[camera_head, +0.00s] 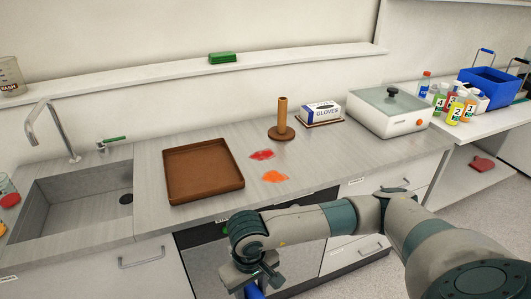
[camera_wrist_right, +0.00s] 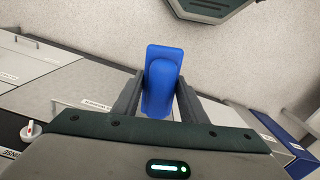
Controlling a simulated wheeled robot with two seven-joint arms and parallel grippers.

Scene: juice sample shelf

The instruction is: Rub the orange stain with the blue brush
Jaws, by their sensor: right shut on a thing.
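The orange stain (camera_head: 274,176) is a flat patch on the grey counter, right of the brown tray, and nothing covers it. My right gripper (camera_head: 256,284) is in front of the counter's front edge, low in the head view. In the right wrist view, my right gripper (camera_wrist_right: 160,97) is shut on the blue brush (camera_wrist_right: 162,78), whose smooth blue body lies between the two fingers. In the head view only a small blue part of the brush (camera_head: 254,292) shows at the bottom edge. Its bristles cannot be made out. My left gripper is not in view.
A red stain (camera_head: 262,155) lies just behind the orange one. A brown tray (camera_head: 167,185) is to the left, beside the sink (camera_head: 75,195). A wooden post on a round base (camera_head: 281,132), a glove box (camera_head: 321,112) and a white lidded device (camera_head: 390,112) stand behind and right.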

